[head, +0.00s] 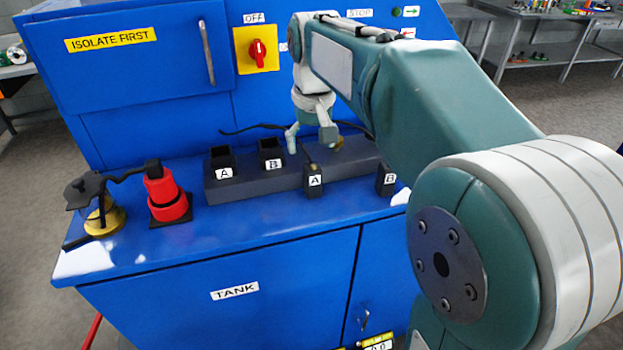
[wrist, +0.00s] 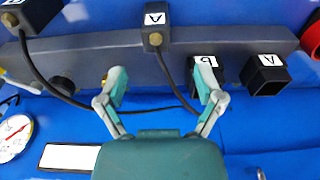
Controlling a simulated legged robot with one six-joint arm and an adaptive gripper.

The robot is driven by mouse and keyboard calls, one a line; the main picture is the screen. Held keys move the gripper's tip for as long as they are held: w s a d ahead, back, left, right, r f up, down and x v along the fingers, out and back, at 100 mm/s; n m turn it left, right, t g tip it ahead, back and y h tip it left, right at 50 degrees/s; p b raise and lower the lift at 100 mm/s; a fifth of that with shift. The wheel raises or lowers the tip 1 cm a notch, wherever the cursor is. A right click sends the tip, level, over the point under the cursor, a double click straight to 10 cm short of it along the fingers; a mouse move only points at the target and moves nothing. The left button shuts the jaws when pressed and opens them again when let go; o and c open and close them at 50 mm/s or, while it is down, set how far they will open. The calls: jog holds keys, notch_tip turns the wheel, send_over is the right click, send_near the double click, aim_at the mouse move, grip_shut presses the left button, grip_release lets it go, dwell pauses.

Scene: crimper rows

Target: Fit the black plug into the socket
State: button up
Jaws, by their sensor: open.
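Two black plugs stand at the front side of a dark grey rail (head: 250,185): plug A (head: 314,182) and plug B (head: 386,181). In the wrist view, plug A (wrist: 153,38) is at the top middle with a black cable, and plug B (wrist: 22,14) is at the top left. Two square black sockets sit on the rail, socket A (head: 221,158) at its left end and socket B (head: 270,151) beside it. The wrist view also shows socket A (wrist: 268,78) and socket B (wrist: 206,77), partly behind a finger. My gripper (head: 311,140) is open and empty above the rail; its fingers (wrist: 162,84) are apart.
A brass round fitting (wrist: 106,79) and a dark round fitting (wrist: 62,86) are on the rail. A red body with a black top (head: 168,195) and a brass-based device (head: 103,214) stand left. The blue bench front (head: 270,215) is clear. A blue cabinet (head: 130,85) rises behind.

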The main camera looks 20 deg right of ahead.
aim_at(312, 166)
jog(key=f, duration=0.5)
jog(key=w+f, duration=0.1)
jog(key=f, duration=0.2)
jog(key=shift+d+f, duration=0.15)
jog(key=shift+c, duration=0.3)
jog(key=shift+s, duration=0.1)
grip_shut()
